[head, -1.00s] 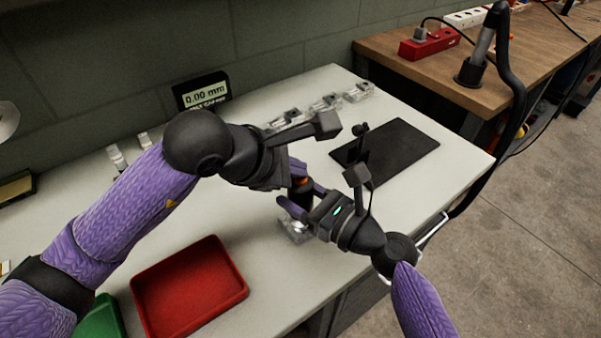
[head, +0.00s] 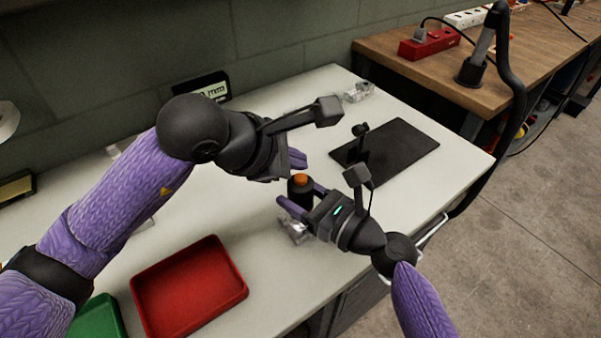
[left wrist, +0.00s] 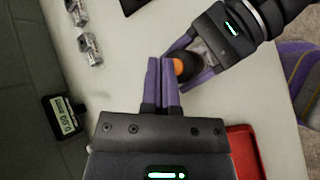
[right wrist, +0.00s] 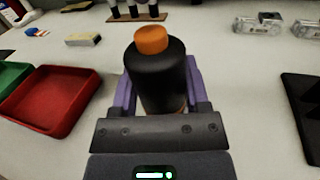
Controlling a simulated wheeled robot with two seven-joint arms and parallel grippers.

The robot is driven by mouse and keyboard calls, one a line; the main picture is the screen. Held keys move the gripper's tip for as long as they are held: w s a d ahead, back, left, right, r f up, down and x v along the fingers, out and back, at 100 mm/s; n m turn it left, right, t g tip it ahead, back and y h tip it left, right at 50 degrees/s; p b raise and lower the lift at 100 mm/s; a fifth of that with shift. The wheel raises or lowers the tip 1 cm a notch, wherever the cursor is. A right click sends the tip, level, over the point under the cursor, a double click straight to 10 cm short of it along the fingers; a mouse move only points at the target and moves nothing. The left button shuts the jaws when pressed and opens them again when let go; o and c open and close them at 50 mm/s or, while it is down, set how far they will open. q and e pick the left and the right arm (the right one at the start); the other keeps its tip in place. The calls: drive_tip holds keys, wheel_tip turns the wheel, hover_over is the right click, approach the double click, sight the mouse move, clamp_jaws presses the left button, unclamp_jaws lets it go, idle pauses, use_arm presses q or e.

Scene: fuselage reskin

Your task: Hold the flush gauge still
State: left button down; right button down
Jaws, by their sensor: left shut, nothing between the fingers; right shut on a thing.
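The flush gauge (head: 301,192) is a black cylinder with an orange top (right wrist: 152,39). It looks upright in the right wrist view. My right gripper (head: 302,197) is shut around its body, one purple finger on each side. A clear block (head: 294,231) shows by the gauge's foot, partly hidden by the right gripper; I cannot tell whether the gauge touches it. My left gripper (head: 298,158) is shut and empty, behind and above the gauge. In the left wrist view its closed fingers (left wrist: 161,66) appear just beside the orange top (left wrist: 178,67).
A small display (left wrist: 65,116) reads about 0.00 mm. A red tray (head: 190,288) and a green tray (head: 97,318) are at the front left. A black mat (head: 400,150) lies to the right. Clear blocks (head: 358,92) stand towards the back of the white table.

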sight(295, 179)
use_arm(q)
drive_tip(key=shift+r, duration=2.5)
use_arm(e)
unclamp_jaws()
